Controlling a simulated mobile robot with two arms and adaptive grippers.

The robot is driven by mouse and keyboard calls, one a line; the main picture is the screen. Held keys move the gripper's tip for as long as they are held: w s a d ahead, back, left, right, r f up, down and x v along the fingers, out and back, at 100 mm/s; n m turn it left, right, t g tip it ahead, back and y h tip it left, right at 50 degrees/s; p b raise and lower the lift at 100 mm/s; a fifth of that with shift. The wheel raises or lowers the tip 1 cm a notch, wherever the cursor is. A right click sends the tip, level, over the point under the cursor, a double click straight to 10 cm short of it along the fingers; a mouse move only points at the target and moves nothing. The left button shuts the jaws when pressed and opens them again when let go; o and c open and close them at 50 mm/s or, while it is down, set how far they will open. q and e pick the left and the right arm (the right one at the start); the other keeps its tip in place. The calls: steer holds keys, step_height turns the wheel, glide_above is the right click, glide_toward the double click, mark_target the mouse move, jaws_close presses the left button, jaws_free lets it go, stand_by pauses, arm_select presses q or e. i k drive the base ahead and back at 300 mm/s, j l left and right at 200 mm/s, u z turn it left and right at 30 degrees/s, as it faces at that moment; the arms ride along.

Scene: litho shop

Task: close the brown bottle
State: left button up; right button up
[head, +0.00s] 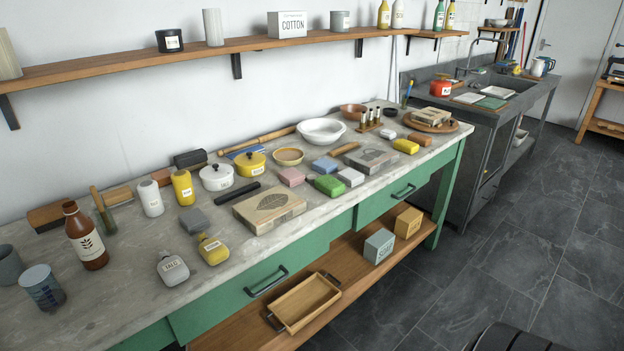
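The brown bottle (88,246) stands upright near the left end of the worktop in the head view. It has a pale label with a leaf design and a narrow neck. Its mouth is too small to tell whether a cap sits on it, and I cannot pick out a loose cap for certain. Neither of my grippers is in view.
The grey worktop (130,290) holds a blue-grey cup (42,287), a white bottle (151,198), yellow bottles, pots, soap bars and a leaf-carved block (268,209). Bare worktop lies in front of the brown bottle. A shelf (110,68) runs above. Dark floor is open at right.

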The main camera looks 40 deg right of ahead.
mark_target(81, 230)
steer(key=i+l+u, duration=0.25)
steer(key=l, duration=1.6)
steer(key=k+l+u, duration=0.15)
steer(key=l+u, duration=0.15)
steer(key=l, duration=1.5)
